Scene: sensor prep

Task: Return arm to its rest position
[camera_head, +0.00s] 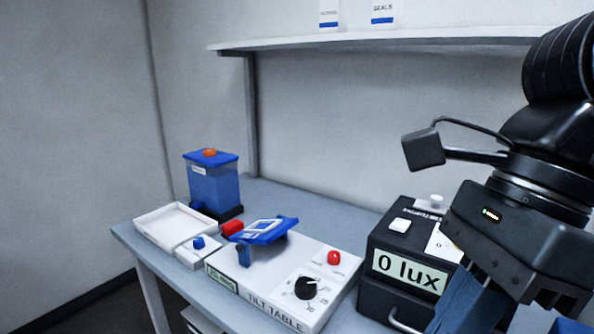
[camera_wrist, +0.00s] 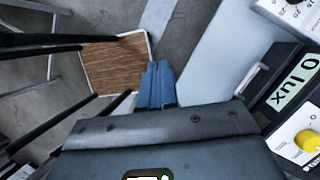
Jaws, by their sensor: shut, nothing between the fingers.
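My gripper (camera_head: 462,308) is at the right of the head view, in front of the dark box with the "0 lux" display. Its blue fingers point downward and their tips run out of the bottom of the picture. In the wrist view my gripper (camera_wrist: 158,72) shows its blue fingers side by side, shut and empty. They are over the floor beside the table's edge and touch nothing that I can see. My dark arm above it bends at the right edge of the head view.
The "0 lux" box (camera_head: 402,262) stands close to my gripper. Left of it on the table (camera_head: 350,207) are a tilt table (camera_head: 280,262), a white tray (camera_head: 172,222) and a blue container (camera_head: 213,184). A shelf (camera_head: 380,43) runs above. A brown wooden square (camera_wrist: 115,65) lies below.

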